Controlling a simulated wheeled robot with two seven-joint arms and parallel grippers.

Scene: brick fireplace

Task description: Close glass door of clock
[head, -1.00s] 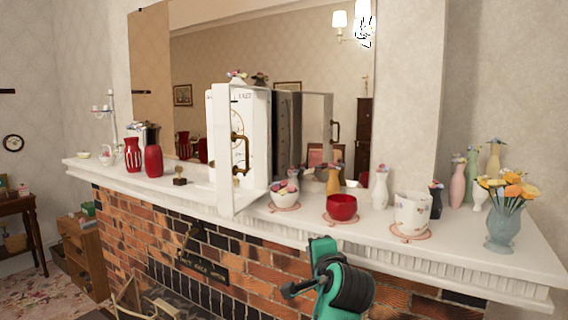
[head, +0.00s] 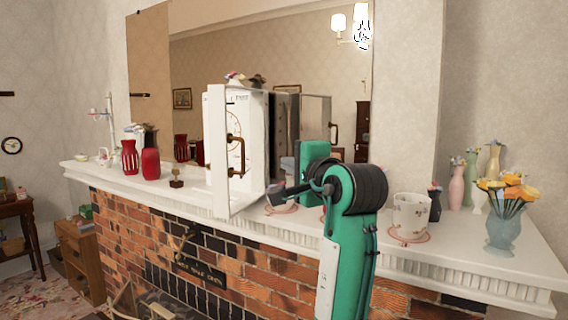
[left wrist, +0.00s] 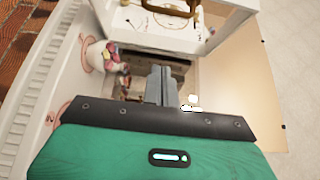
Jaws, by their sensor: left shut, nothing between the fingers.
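The white clock (head: 254,135) stands on the mantel against the mirror. Its framed glass door (head: 215,150) is swung open toward me at the left front, with a brass handle (head: 236,150) on it. In the left wrist view, a white frame (left wrist: 150,42) and brass handle (left wrist: 178,11) show at the top. My left gripper (head: 274,197) is to the right of the clock, low over the mantel and pointing left. Its fingers (left wrist: 158,84) are together and empty in the left wrist view. I cannot tell if they touch the clock. My right gripper is out of view.
The white mantel (head: 455,245) carries red vases (head: 151,163) on the left. A white cup (head: 411,214) and a blue vase of flowers (head: 503,230) stand on the right. A small flower pot (left wrist: 97,54) is close left of my fingers. My arm hides the red bowl.

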